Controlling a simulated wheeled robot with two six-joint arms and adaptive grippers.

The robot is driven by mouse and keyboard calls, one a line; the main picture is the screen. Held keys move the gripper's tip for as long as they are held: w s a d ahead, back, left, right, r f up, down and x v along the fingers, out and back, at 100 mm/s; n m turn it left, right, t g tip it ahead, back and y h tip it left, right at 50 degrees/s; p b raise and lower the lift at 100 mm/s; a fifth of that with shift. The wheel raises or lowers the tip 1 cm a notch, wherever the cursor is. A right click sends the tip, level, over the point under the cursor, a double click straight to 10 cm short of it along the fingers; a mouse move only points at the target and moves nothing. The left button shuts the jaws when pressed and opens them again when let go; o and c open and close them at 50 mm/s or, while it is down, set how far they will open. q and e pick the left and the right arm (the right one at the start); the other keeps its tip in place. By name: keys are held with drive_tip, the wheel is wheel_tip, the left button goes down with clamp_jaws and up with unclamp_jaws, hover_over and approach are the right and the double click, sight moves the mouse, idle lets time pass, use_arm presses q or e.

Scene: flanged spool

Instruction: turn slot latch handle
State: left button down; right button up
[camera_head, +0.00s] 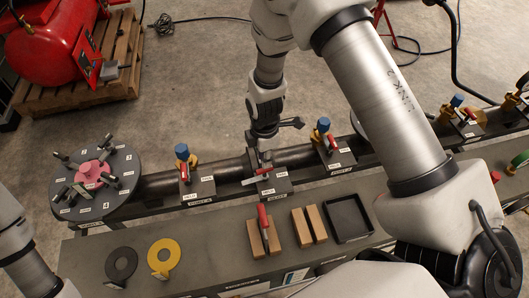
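The latch block at the middle of the dark pipe carries a red-tipped handle (264,171) lying across it, with a pale bar running down to the left. My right gripper (270,133) reaches down from the top, just above and behind this block. One finger sticks out to the right and the other points down at the left, so it looks open and empty. It appears apart from the red handle, though the contact near the block's back edge is hard to see. My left arm shows only as a link at the lower left; its gripper is out of view.
Blue-topped valves (182,152) and (324,125) flank the latch block. A round disc with a pink hub (88,174) stands left. The front bench holds black and yellow rings (164,254), wooden blocks with a red-handled tool, and a black tray (348,237). A red compressor stands behind.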

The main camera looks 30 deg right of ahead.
drive_tip(key=shift+o, duration=0.3)
drive_tip(key=o, duration=0.3)
drive_tip(key=shift+s, duration=0.2)
drive_tip(key=f+b, duration=0.1)
drive_tip(key=f+g+b, duration=0.1)
drive_tip(key=b, duration=0.1)
drive_tip(key=f+g+b, duration=0.1)
drive_tip(key=f, duration=0.1)
drive_tip(key=shift+w+d, duration=0.35)
drive_tip(key=shift+d, duration=0.05)
drive_tip(key=shift+f, duration=0.45)
clamp_jaws()
